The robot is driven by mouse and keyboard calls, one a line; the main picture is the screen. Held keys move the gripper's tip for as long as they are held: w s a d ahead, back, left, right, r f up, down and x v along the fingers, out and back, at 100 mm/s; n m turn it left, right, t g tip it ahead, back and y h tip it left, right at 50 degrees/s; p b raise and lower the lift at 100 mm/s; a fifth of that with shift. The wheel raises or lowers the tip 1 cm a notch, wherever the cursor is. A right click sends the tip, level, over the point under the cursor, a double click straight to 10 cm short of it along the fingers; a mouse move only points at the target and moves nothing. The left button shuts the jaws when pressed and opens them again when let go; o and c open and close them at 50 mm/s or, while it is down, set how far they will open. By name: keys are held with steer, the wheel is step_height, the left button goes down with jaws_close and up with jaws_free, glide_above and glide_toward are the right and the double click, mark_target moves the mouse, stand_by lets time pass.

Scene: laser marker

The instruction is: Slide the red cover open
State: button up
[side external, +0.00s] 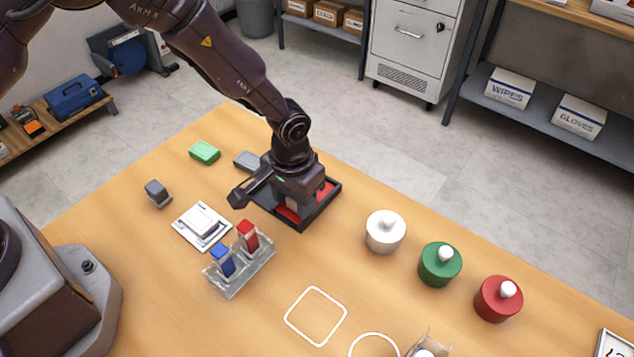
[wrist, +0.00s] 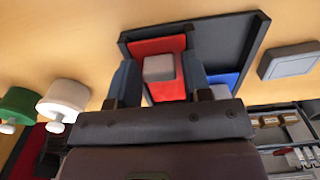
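The red cover (wrist: 165,46) lies in a black frame (wrist: 262,24). In the wrist view, a grey block-shaped knob (wrist: 158,68) stands on the cover. My gripper (wrist: 161,64) points down at the cover, one finger on each side of the knob. A gap shows between each finger and the knob, so the gripper looks open. A blue surface (wrist: 222,79) shows beside the right finger. In the side external view, my gripper (side external: 300,203) is over the black frame (side external: 320,213) and hides much of it; red (side external: 287,214) shows around it.
A grey block (side external: 247,160) and a green block (side external: 205,152) lie behind the frame. A clear holder (side external: 238,274) with a blue and a red piece stands in front. White (side external: 385,232), green (side external: 440,265) and red (side external: 498,299) knobbed cylinders stand at right. Table between is clear.

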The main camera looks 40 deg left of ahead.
steer(key=shift+o, duration=0.5)
steer(key=shift+r, duration=3.5)
steer(key=s+a+r+t, duration=0.2)
steer(key=s+a+r, duration=0.6)
steer(key=r, duration=0.5)
steer(key=s+a+r+t, duration=0.3)
steer(key=s+a+r, duration=0.6)
steer(key=s+r, duration=0.4)
steer(key=shift+t, duration=0.3)
